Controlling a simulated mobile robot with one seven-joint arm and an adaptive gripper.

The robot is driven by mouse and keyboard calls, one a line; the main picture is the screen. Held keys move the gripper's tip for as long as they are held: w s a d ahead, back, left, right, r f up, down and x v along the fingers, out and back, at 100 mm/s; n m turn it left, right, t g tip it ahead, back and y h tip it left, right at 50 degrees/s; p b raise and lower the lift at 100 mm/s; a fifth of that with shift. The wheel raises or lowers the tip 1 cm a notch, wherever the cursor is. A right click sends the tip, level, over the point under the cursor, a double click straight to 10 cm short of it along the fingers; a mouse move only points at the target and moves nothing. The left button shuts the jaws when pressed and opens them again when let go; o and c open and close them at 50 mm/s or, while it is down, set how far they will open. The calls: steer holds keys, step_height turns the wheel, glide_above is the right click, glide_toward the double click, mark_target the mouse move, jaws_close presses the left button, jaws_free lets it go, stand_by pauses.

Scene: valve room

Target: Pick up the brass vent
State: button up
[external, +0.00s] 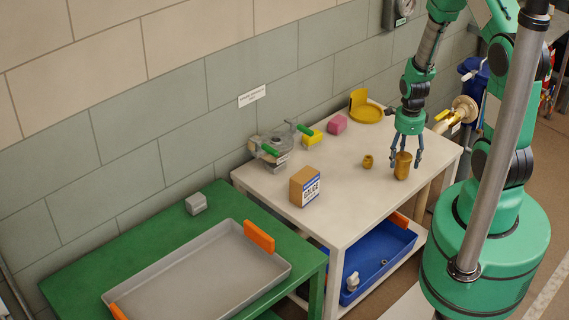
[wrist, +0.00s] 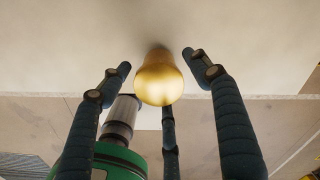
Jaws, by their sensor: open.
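The brass vent (external: 403,170), a rounded brass piece, stands upright on the cream table (external: 350,209) near its right end. My gripper (external: 404,163) is open above the table, with its fingers pointing down around the vent. In the wrist view the vent (wrist: 159,80) sits between the spread fingers of my gripper (wrist: 157,62), with visible gaps to the left and right fingers. The third finger is partly behind the vent, and its contact is hard to tell. A smaller brass fitting (external: 367,161) stands to the left of my gripper.
A green table (external: 95,262) holds a grey tray (external: 205,277). A blue bin (external: 377,262) sits below.

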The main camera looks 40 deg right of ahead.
mark_target(402, 165)
steer(key=shift+f+b, duration=0.7)
steer(key=shift+f, duration=1.9)
steer(key=shift+c, duration=0.5)
steer(key=c, duration=1.4)
steer(key=shift+r, duration=0.15)
steer(key=shift+r, duration=0.6)
step_height(402, 165, up, 2)
steer(key=shift+w+r+p, duration=0.1)
steer(key=shift+p, duration=0.45)
steer(key=s+a+p, duration=0.1)
steer(key=s+a, duration=0.2)
steer(key=s, duration=0.4)
steer(key=s+a+r, duration=0.1)
steer(key=s+a, duration=0.3)
steer(key=s, duration=0.3)
steer(key=shift+s+r+p, duration=0.15)
steer(key=shift+s+p, duration=0.2)
